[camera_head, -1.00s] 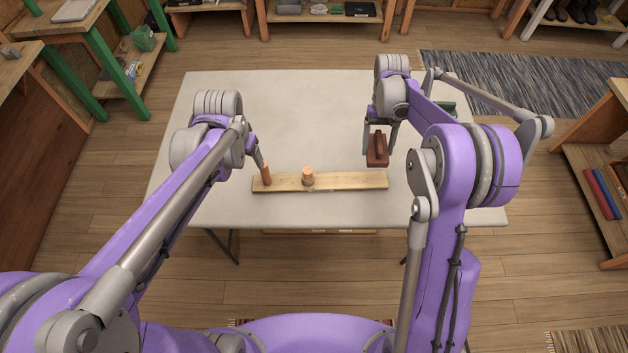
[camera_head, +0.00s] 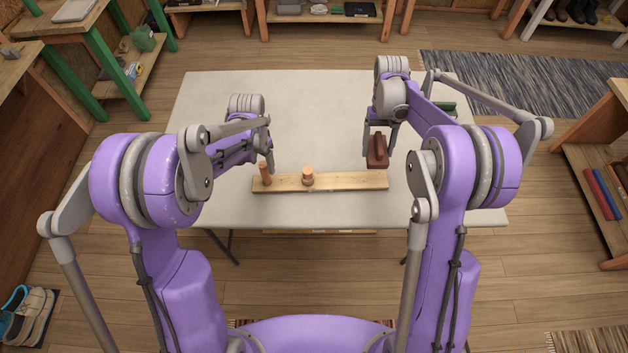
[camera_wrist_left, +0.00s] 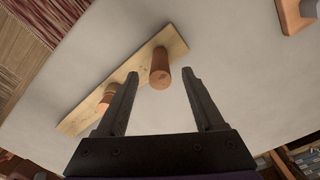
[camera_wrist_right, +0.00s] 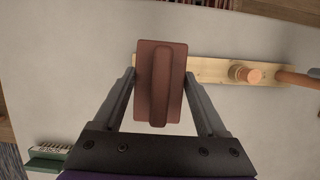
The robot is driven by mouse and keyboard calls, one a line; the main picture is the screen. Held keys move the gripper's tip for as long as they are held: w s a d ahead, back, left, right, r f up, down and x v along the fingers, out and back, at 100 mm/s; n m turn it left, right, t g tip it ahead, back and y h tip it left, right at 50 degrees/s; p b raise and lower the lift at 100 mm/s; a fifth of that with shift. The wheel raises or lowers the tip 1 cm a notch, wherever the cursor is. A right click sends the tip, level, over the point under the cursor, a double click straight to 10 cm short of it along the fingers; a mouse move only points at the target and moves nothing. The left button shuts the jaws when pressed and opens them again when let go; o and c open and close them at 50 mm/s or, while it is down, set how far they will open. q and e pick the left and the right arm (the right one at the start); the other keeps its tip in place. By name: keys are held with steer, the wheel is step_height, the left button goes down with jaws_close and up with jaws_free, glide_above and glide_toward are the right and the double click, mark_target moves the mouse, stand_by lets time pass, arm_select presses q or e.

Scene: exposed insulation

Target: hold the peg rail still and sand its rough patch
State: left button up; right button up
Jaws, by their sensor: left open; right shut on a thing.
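The peg rail (camera_head: 340,182) is a pale wooden board lying near the table's front edge. It carries a left peg (camera_head: 265,173) and a shorter-looking peg (camera_head: 307,177) near its middle. My left gripper (camera_head: 268,163) is open at the left peg; in the left wrist view that peg (camera_wrist_left: 160,70) shows between the fingertips, and I cannot tell whether they touch it. My right gripper (camera_head: 380,150) is shut on a reddish-brown sanding block (camera_wrist_right: 160,85), held above the table near the rail's right end. I cannot make out the rough patch.
The pale table (camera_head: 300,110) is mostly clear behind the rail. A green brush-like thing (camera_wrist_right: 50,153) lies on its right side, partly behind my right arm in the head view. Shelves and benches stand around the room, apart from the table.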

mark_target(267, 177)
arm_select(q)
steer(key=shift+f, duration=3.85)
jaws_close()
steer(key=shift+s+d, duration=0.1)
steer(key=shift+d, duration=0.1)
